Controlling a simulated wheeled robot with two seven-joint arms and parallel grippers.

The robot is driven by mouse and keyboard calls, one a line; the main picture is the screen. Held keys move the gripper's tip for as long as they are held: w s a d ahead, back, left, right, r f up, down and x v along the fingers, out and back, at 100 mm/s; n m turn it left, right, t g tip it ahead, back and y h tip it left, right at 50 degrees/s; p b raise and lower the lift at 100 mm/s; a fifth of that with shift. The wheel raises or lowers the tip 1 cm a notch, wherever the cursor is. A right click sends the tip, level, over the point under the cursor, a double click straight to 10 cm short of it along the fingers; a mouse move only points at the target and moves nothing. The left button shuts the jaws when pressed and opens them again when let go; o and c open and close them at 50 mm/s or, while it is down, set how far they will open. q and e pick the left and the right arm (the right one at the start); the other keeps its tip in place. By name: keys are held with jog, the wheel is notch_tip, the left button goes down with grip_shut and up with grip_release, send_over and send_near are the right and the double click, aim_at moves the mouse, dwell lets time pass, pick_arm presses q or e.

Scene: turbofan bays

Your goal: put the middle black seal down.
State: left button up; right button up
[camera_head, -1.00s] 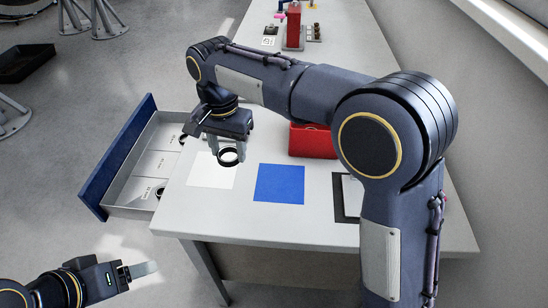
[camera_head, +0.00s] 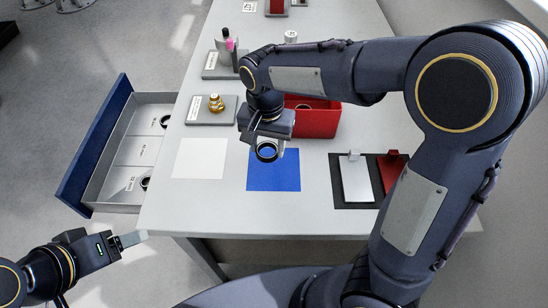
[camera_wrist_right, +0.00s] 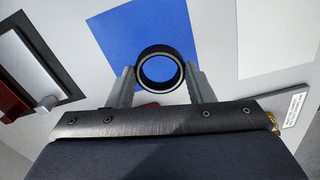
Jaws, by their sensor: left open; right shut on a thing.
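The black seal (camera_head: 267,152) is a black ring with a lighter inner edge. My right gripper (camera_head: 268,143) is shut on it and holds it over the upper part of the blue sheet (camera_head: 274,178). In the right wrist view the seal (camera_wrist_right: 160,52) sits between the two fingertips, with the blue sheet (camera_wrist_right: 125,30) behind it. Whether it touches the sheet cannot be told. Other dark rings, one of them (camera_head: 145,183), lie in the open drawer (camera_head: 115,197). My left gripper (camera_head: 130,240) is open and empty near the table's front left corner.
A bare white sheet (camera_head: 199,158) lies left of the blue one. A red bin (camera_head: 320,123) stands behind my right gripper. A brass fitting (camera_head: 215,104) stands on a grey plate. A dark board (camera_head: 352,201) with a silver and a red piece lies right.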

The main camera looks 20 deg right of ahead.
aim_at(275, 151)
jog(key=shift+s+d+f, duration=0.25)
jog(key=shift+d+f, duration=0.2)
jog(key=shift+f, duration=0.15)
jog(key=f, duration=0.3)
jog(key=shift+s+d+f, duration=0.15)
jog(key=shift+s+d, duration=0.05)
jog(key=shift+d, duration=0.1)
jog(key=shift+f, duration=0.25)
jog(key=shift+f+b, duration=0.15)
jog(key=shift+b, duration=0.15)
jog(key=o, duration=1)
jog(key=shift+c, duration=0.2)
